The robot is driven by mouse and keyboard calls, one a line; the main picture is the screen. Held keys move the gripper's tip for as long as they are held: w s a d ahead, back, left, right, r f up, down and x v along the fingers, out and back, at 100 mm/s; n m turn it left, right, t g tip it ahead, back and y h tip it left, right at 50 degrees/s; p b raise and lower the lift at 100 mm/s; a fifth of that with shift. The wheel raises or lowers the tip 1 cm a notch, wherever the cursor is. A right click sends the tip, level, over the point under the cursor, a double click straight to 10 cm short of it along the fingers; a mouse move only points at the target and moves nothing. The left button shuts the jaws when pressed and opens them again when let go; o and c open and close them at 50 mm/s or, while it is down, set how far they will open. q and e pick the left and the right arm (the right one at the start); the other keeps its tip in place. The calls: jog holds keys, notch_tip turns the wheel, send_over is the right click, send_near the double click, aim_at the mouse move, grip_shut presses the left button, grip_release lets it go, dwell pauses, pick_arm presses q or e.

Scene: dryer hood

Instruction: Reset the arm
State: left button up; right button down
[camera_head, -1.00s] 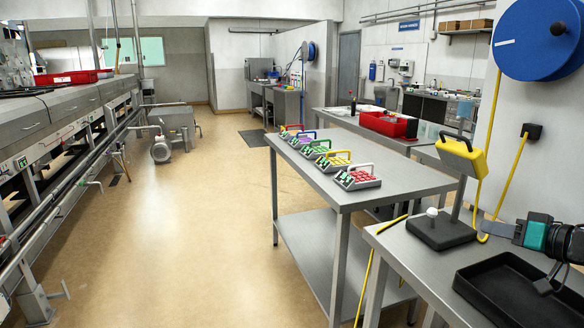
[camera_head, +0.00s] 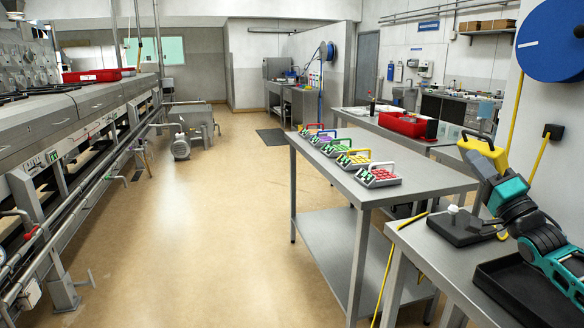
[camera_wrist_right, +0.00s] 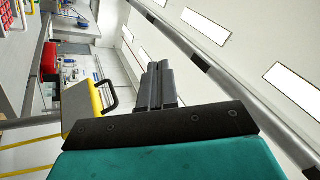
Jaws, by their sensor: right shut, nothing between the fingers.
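My right arm comes in at the right edge of the head view. Its teal and black gripper (camera_head: 487,166) points up and to the left, in front of the yellow box on a post (camera_head: 479,147) and overlapping it. In the right wrist view the dark fingers (camera_wrist_right: 158,84) are together and empty. The yellow-edged box (camera_wrist_right: 88,103) with its black handle shows left of them; I cannot tell how close they are. My left gripper is not in view.
A black tray (camera_head: 497,294) lies on the near metal table (camera_head: 432,262). A black base with a white knob (camera_head: 453,209) stands beside it. Several coloured keypad boxes (camera_head: 378,175) line the middle table (camera_head: 420,180). The floor to the left is open.

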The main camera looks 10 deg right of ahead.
jog(key=w+a+r+m+t+h, duration=0.2)
jog(key=a+r+m+t+h, duration=0.15)
jog(key=r+m, duration=0.2)
jog(key=w+d+f+n+g+h, duration=0.25)
jog(key=f+n+g, duration=0.3)
jog(key=n, duration=0.45)
jog(key=w+d+f+n+g+h, duration=0.2)
jog(key=d+f+n+g, duration=0.15)
jog(key=f+n, duration=0.45)
jog(key=s+a+f+n+g+y, duration=0.15)
jog(key=s+a+f, duration=0.25)
jog(key=a+f, duration=0.5)
jog(key=s+a+f+n+g+y, duration=0.1)
jog(key=s+a+f+g+y, duration=0.15)
jog(key=s+a+f, duration=0.6)
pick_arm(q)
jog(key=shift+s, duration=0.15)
pick_arm(e)
jog(key=s+a+f+m+g+y, duration=0.1)
jog(key=s+a+f, duration=0.7)
jog(key=s, duration=0.2)
jog(key=s+a+f+m+g+y, duration=0.1)
jog(key=s+a+f+g+y, duration=0.1)
jog(key=s+a+f, duration=0.6)
jog(key=s, duration=0.3)
jog(key=shift+s, duration=0.25)
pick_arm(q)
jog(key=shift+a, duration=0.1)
